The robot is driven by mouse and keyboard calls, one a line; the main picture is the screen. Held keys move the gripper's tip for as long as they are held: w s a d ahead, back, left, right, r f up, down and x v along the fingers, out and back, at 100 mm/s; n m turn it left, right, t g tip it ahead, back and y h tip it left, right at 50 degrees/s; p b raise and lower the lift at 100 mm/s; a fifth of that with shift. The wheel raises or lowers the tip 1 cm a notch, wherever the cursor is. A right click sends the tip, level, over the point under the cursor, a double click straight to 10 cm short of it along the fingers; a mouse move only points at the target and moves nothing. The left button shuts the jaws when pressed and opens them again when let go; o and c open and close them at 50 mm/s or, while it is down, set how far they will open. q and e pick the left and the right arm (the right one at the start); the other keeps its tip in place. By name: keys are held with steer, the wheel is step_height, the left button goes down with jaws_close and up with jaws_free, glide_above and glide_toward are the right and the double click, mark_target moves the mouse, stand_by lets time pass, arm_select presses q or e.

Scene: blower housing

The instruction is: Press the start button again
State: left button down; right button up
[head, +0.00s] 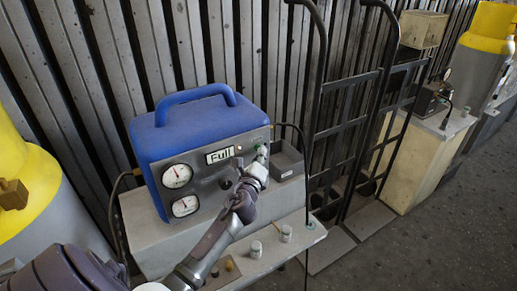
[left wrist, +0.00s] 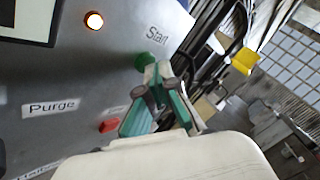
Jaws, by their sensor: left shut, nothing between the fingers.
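The blue machine (head: 190,130) stands on a grey bench, its grey front panel bearing gauges and a display reading "Full". In the left wrist view, the green start button (left wrist: 145,61) sits below the label "Start" (left wrist: 158,34). My left gripper (left wrist: 158,76) is shut and empty, its teal-edged fingertips right at the button and partly covering it. I cannot tell whether they touch it or whether it is pushed in. In the head view my left gripper (head: 262,154) is at the panel's right end, hiding much of that corner. My right gripper is not in view.
An orange lamp (left wrist: 94,20) glows on the panel. A "Purge" label (left wrist: 54,107) and a red button (left wrist: 110,125) lie below it. A black hand truck (head: 345,125) is to the right.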

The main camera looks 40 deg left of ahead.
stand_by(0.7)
arm_select(q)
steer(key=shift+s+d, duration=0.2)
steer(key=shift+d, duration=0.2)
steer(key=shift+d, duration=0.1)
steer(key=shift+s+d, duration=0.4)
steer(key=shift+d, duration=0.5)
steer(key=shift+s+d, duration=0.35)
steer(key=shift+d, duration=0.55)
steer(key=shift+s+d, duration=0.4)
steer(key=shift+d, duration=0.5)
